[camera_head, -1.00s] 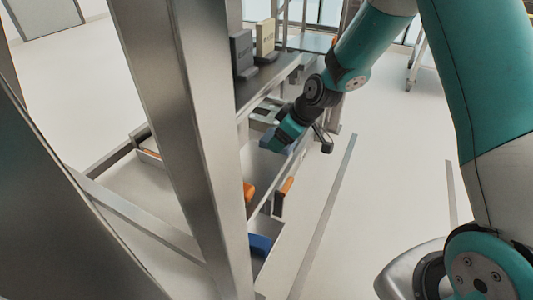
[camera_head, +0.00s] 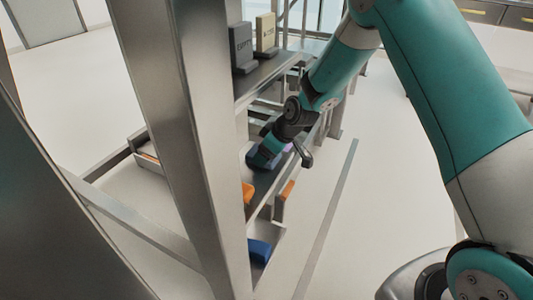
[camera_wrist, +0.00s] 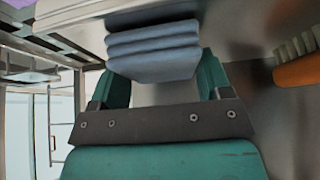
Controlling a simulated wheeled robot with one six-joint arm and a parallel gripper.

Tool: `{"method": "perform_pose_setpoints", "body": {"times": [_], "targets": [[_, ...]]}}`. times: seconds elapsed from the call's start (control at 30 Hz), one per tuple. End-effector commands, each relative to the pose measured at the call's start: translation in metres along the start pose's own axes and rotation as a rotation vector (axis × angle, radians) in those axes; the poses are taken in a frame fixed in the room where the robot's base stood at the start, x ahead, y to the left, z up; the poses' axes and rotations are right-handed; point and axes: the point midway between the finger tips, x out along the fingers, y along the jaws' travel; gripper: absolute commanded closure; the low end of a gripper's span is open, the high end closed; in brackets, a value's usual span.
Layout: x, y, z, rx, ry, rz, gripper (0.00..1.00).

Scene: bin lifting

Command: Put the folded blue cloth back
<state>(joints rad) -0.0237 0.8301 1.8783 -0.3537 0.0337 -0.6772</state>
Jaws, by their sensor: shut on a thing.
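The folded blue cloth (camera_wrist: 153,52) shows in the wrist view as a stack of grey-blue layers. My gripper (camera_wrist: 162,76) is shut on it, with one green finger at each side. In the head view my gripper (camera_head: 264,156) is at the middle level of the metal rack, and part of the cloth (camera_head: 254,163) shows as dark blue at its tip. Whether the cloth touches the shelf under it cannot be told.
An orange item (camera_head: 247,191) lies nearer on the rack, and also shows in the wrist view (camera_wrist: 299,70). A blue item (camera_head: 259,250) lies lower. A purple item (camera_head: 288,148) is beside my gripper. The upper shelf (camera_head: 262,78) holds upright dark and cream items. A rack post (camera_head: 180,120) stands left.

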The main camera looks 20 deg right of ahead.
Motion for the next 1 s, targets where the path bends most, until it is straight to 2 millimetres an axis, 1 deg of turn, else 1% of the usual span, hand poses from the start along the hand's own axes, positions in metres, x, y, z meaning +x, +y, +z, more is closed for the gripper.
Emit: {"method": "perform_pose_setpoints", "body": {"times": [0.17,0.2,0.27,0.3,0.53,0.67,0.77,1.0], "targets": [[0.003,0.0,0.002,0.0,0.0,0.0,0.47],[0.002,0.0,0.001,0.0,0.0,0.0,0.19],[0.002,0.0,0.001,0.0,0.0,0.0,0.06],[0.002,0.0,0.001,0.0,0.0,0.0,0.03],[0.001,0.0,0.001,0.0,0.0,0.0,0.03],[-0.008,0.0,-0.001,0.001,0.0,0.001,0.03],[-0.026,0.001,-0.002,0.001,0.0,0.001,0.03],[-0.08,0.001,-0.002,0.002,0.001,0.001,0.03]]}}
